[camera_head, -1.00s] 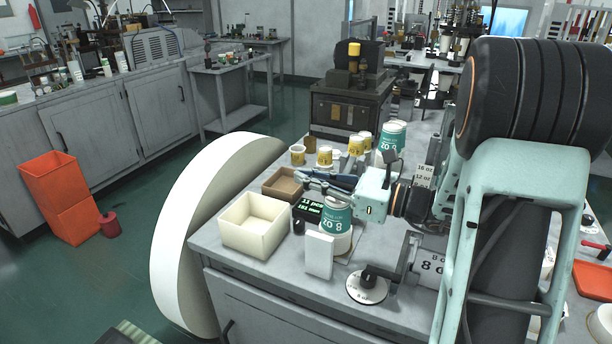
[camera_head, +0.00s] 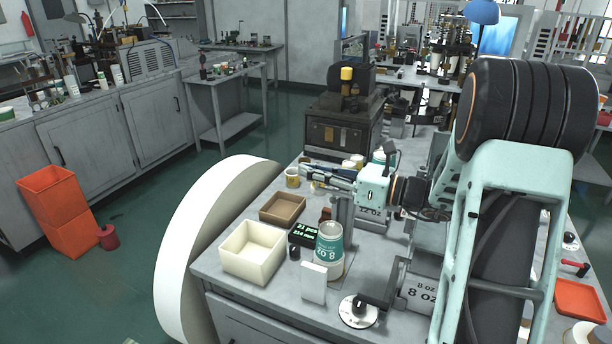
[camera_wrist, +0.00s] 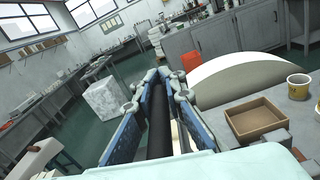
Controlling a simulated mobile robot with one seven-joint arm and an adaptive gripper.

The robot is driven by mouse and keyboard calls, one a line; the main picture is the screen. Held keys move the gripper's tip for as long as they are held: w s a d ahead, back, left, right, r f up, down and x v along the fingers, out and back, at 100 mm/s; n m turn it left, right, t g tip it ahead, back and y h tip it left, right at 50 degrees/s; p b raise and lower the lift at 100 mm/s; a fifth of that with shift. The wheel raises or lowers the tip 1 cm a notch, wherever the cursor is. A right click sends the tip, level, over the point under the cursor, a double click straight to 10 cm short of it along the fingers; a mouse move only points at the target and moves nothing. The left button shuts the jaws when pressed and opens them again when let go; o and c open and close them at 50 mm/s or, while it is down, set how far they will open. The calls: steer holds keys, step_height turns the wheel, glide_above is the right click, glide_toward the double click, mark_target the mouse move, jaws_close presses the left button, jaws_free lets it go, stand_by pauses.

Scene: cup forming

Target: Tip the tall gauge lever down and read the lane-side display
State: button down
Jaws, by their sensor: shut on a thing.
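My gripper (camera_head: 308,170) is level above the back middle of the bench in the head view. In the wrist view, its blue fingers (camera_wrist: 157,75) are shut on a dark rod-like bar (camera_wrist: 159,120), seemingly the lever. I cannot see how the bar joins a gauge. A grey upright post (camera_head: 344,212) stands below the gripper, beside a plate marked 12 oz (camera_head: 371,212). A small black display (camera_head: 303,233) with green text stands by the cream bin; it seems to read 23 pcs, with a smaller second line.
An upside-down teal 8 oz cup (camera_head: 329,243) stands right of the display, behind a white block (camera_head: 313,283). A cream bin (camera_head: 253,252) and a brown tray (camera_head: 283,207) lie left. A dark lever by an 8 oz plate (camera_head: 421,293) is at the front.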

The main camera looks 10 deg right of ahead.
steer(key=shift+w+d+r, duration=0.25)
steer(key=shift+d, duration=0.2)
steer(key=c, duration=2)
jaws_free()
steer(key=shift+d, duration=0.2)
steer(key=shift+o, duration=0.2)
steer(key=v, duration=1.1)
steer(key=shift+s+d, duration=0.2)
steer(key=shift+s, duration=0.2)
